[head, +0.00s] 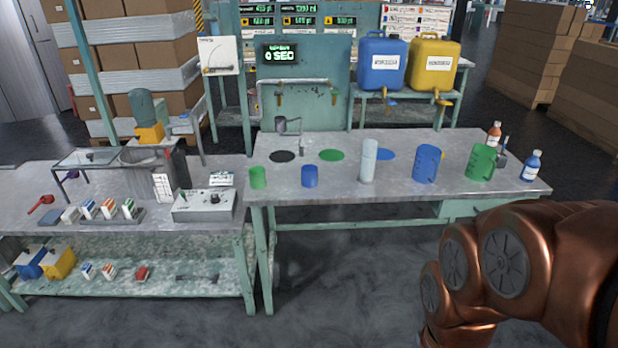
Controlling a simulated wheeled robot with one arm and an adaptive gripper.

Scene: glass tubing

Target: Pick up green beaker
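Two green vessels stand upright on the workbench. The larger green beaker (480,163) is near the right end of the bench. A small green cup (258,178) stands at the front left corner. I cannot tell from its size alone which one the task names. My copper-coloured arm fills the lower right, in front of the bench. My gripper is not in view.
On the workbench (345,188) stand a small blue cup (310,177), a tall clear cylinder (368,160) and a large blue beaker (425,164).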

